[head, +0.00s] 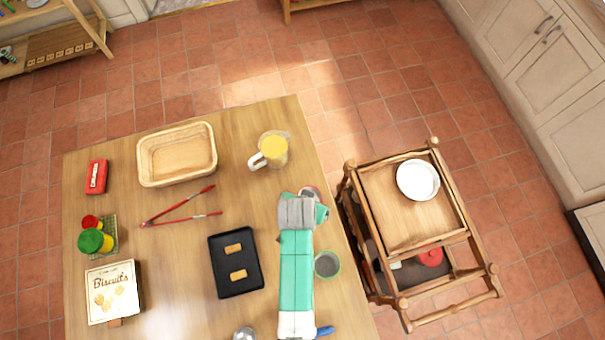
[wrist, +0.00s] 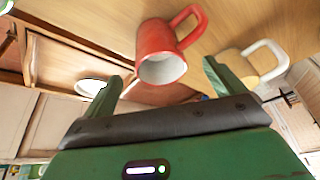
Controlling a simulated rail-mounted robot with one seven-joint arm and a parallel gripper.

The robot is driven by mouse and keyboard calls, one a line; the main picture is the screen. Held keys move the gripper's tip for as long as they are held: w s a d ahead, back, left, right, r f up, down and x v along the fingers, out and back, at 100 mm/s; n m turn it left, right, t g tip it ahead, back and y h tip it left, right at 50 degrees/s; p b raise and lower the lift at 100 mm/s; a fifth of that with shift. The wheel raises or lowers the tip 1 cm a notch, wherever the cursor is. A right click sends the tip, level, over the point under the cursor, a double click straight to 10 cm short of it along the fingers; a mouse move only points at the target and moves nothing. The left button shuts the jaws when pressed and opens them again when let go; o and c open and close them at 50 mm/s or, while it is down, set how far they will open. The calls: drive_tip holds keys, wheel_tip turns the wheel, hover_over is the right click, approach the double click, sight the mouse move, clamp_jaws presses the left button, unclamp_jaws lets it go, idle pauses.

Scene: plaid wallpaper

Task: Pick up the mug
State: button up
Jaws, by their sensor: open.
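A red mug (wrist: 150,40) with a pale inside shows in the wrist view, its handle at the upper right. In the head view only a sliver of the mug (head: 310,190) shows past the end of my arm; the rest is hidden. My gripper (wrist: 160,85) is open, with one green finger on each side of the picture. The mug lies ahead of the gap between the fingertips, apart from both fingers as far as I can see. In the head view my gripper (head: 313,198) is over the right part of the wooden table (head: 190,255).
A jug with a yellow top (head: 274,150) stands beyond my gripper. A grey-green cup (head: 327,264) stands right of my arm, a black tray (head: 225,280) left of it. Red tongs (head: 180,221) and a basket (head: 178,180) lie further left. A wooden cart (head: 390,240) stands right.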

drive_tip(key=b+x, duration=0.1)
drive_tip(key=x, duration=0.6)
drive_tip(key=shift+w+d+b, duration=0.1)
drive_tip(key=shift+w+b, duration=0.1)
drive_tip(key=shift+b, duration=0.15)
drive_tip(key=c, duration=1.3)
drive_tip(key=shift+r, duration=0.1)
wheel_tip(320, 180, up, 10)
drive_tip(key=p, duration=0.2)
